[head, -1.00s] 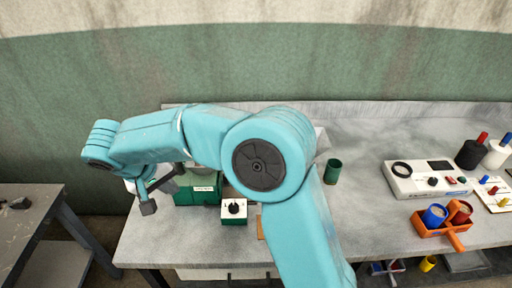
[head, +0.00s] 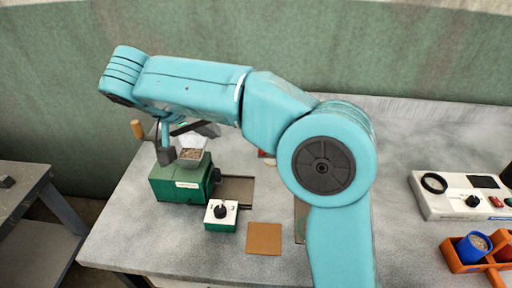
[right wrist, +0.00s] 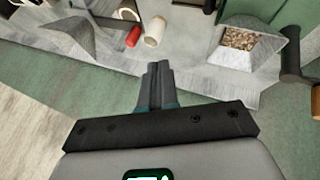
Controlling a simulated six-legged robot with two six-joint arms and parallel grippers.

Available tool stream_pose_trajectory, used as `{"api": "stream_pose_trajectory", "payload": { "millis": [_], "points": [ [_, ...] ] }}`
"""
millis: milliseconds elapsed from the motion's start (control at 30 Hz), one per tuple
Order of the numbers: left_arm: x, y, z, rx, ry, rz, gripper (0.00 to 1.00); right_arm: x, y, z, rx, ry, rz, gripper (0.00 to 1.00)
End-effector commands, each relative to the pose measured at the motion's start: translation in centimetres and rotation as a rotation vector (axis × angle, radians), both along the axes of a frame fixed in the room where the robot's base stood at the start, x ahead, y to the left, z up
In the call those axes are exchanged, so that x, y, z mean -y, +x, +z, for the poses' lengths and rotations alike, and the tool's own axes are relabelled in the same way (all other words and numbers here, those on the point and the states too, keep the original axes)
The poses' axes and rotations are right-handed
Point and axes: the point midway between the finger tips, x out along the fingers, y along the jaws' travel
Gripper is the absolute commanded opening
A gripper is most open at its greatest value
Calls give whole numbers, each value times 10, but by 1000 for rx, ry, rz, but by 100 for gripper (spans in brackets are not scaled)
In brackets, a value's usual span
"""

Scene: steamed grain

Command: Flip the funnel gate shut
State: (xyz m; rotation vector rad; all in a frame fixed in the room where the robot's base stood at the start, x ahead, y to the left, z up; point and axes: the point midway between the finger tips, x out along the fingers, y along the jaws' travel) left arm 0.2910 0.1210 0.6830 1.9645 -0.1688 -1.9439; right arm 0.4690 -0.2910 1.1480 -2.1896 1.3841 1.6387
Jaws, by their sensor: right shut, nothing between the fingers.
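A grey metal funnel (head: 193,153) with grain in it sits on top of a green machine (head: 178,186). It also shows at the upper right of the right wrist view (right wrist: 238,48). A dark bar with a wooden handle (head: 137,129) is to its left in the head view; I cannot tell whether this is the gate's lever. My right gripper (head: 167,155) is shut and empty, close to the funnel's left side. In the right wrist view its fingertips (right wrist: 158,66) point at bare bench, apart from the funnel. The gate itself is not clearly visible. My left gripper is out of view.
A green and white box with a black knob (head: 222,214) stands in front of the machine, near a brown square mat (head: 264,238). A white device (head: 460,196) and an orange carrier (head: 464,262) with cups are at right. My right arm hides the middle of the bench.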

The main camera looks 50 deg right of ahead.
Motion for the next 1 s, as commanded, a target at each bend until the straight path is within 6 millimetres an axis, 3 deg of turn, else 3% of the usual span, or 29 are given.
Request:
{"api": "stream_pose_trajectory", "payload": {
  "millis": [300, 467, 933, 1000],
  "points": [
    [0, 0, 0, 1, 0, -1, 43, -9, 0, 0, 1, 0, 2, 0],
    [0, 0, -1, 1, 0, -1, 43, -3, -1, -7, -2, -1, 0, 0],
    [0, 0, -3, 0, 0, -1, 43, 58, 0, -82, -4, 0, -2, 0],
    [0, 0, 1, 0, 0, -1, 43, 69, -8, -78, 2, 0, -2, 0]
  ]
}}
